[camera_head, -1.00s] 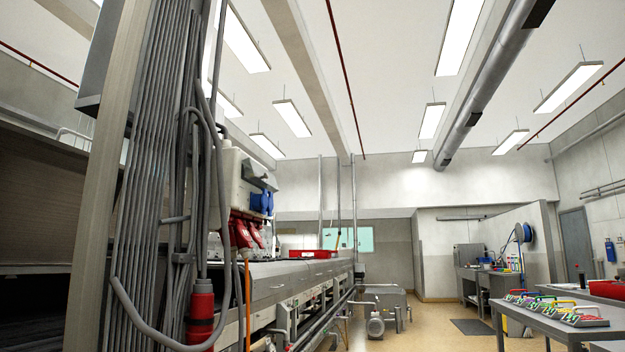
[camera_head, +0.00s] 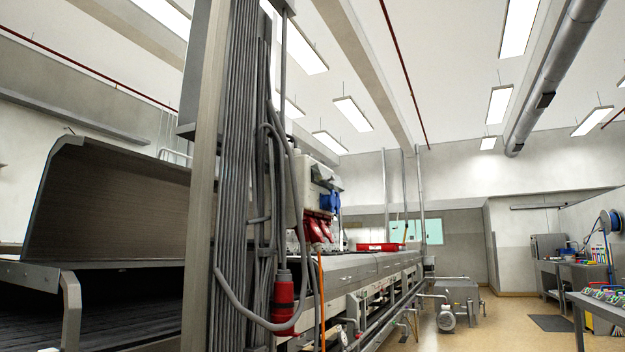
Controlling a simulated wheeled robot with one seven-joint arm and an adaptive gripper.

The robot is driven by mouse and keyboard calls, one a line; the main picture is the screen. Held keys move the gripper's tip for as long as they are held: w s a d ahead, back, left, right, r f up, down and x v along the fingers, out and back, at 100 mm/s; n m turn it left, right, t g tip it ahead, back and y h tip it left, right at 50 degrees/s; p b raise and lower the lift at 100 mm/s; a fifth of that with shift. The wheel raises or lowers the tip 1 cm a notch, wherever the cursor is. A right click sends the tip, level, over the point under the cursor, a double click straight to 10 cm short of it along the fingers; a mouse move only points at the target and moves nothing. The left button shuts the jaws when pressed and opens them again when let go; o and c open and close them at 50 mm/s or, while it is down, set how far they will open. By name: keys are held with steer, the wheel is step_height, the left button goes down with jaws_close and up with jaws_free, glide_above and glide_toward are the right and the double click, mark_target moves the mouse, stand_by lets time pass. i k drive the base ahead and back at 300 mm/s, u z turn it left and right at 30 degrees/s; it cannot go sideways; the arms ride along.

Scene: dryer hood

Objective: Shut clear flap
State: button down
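A raised hood panel (camera_head: 105,205) stands tilted up at the left in the head view. It looks brownish grey, with a bent upper edge and a pale rim, and I cannot tell for sure if it is the clear flap. Below it is a dark opening over a dark ribbed bed (camera_head: 120,305). The panel's right end is hidden behind the upright column. My gripper and arm are not in view.
An upright column with grey cables (camera_head: 235,200) stands close in front. A socket box with red plugs (camera_head: 318,228) and a long steel machine (camera_head: 360,270) lie beyond it. A workbench (camera_head: 600,305) is at the right.

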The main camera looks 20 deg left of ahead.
mark_target(337, 178)
steer(key=u, duration=0.65)
steer(key=i, duration=1.1)
steer(key=z, duration=0.45)
